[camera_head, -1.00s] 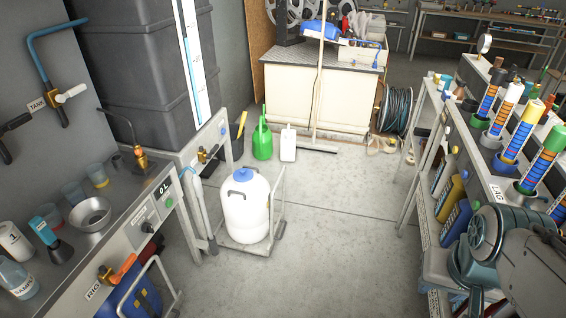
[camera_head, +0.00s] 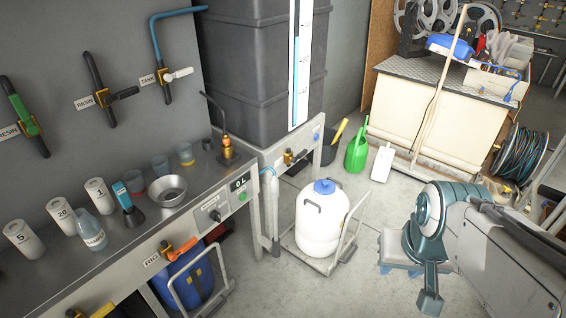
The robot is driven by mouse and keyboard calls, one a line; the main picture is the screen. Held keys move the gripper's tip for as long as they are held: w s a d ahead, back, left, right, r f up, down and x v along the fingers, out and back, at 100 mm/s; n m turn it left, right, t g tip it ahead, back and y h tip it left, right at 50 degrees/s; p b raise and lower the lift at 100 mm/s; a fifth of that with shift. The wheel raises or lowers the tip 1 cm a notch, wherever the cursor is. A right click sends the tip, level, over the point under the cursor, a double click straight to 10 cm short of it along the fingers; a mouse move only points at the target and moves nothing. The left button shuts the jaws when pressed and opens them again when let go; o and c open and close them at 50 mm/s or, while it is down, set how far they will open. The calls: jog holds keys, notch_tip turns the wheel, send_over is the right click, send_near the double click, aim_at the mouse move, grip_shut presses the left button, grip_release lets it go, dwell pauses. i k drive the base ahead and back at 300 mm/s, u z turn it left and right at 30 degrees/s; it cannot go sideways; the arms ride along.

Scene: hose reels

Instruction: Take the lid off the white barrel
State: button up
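The white barrel (camera_head: 320,222) stands upright on a low wheeled trolley (camera_head: 322,264) on the floor, near the middle of the head view. Its blue lid (camera_head: 324,187) sits on top, and dark handles show at its shoulders. My arm reaches in from the right side of the picture, to the right of the barrel and apart from it. I cannot make out the gripper's fingers, so whether they are open or shut does not show.
A steel bench (camera_head: 130,232) with cups and a funnel runs along the left. A grey tank (camera_head: 262,75) stands behind the barrel. A green watering can (camera_head: 357,152) and white jug (camera_head: 382,163) stand behind right. Floor is clear in front of the trolley.

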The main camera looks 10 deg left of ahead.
aim_at(323, 186)
jog(key=u, duration=0.3)
jog(key=i, duration=1.9)
jog(key=z, duration=0.55)
